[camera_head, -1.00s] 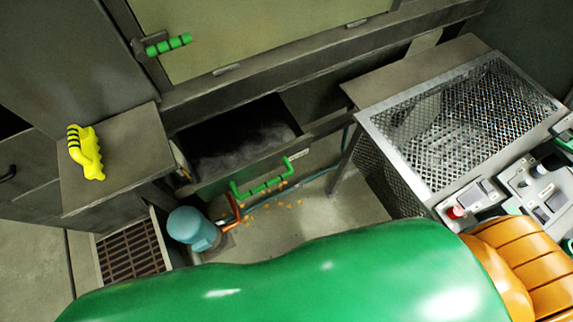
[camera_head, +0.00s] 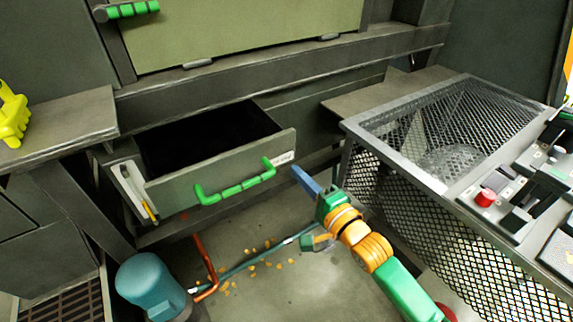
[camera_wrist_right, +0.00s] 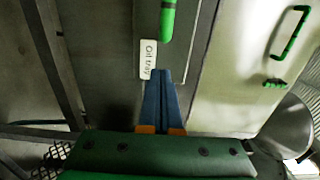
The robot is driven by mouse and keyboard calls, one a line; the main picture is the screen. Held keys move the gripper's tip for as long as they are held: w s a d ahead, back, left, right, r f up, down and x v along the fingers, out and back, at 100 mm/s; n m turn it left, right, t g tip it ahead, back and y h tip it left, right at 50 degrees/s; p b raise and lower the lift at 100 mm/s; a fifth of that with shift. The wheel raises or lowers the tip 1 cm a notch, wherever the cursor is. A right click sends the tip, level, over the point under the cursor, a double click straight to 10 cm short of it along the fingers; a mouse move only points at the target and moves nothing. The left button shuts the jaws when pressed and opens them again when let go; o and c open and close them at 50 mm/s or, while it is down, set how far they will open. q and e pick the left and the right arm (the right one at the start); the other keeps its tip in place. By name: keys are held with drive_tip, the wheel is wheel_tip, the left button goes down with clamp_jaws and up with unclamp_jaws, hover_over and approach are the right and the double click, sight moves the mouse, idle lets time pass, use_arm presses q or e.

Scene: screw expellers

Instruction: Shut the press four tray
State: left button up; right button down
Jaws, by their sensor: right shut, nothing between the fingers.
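The tray (camera_head: 222,172) is a grey drawer standing open, with a dark inside and a green handle (camera_head: 235,187) on its front. A small white label (camera_head: 281,157) sits at the right end of its front; in the right wrist view the label (camera_wrist_right: 148,59) reads like "Grit tray" or similar. My right gripper (camera_head: 300,174) has blue fingers and is shut and empty, just right of the tray front. In the right wrist view its fingers (camera_wrist_right: 161,75) point at the panel beside the label and below the green handle end (camera_wrist_right: 167,20). Contact cannot be told. My left gripper is not in view.
A mesh cage table (camera_head: 440,130) with control boxes stands at right, close to my right arm. A teal motor (camera_head: 148,285) and an orange pipe (camera_head: 204,262) stand below the tray. Yellow crumbs lie on the floor (camera_head: 285,290). A yellow tool (camera_head: 12,115) rests on the left ledge.

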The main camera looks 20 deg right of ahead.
sight(279, 154)
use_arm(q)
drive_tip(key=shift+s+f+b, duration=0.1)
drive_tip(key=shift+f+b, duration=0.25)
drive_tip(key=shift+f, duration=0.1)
use_arm(e)
drive_tip(key=x, duration=0.6)
drive_tip(key=shift+f, duration=0.1)
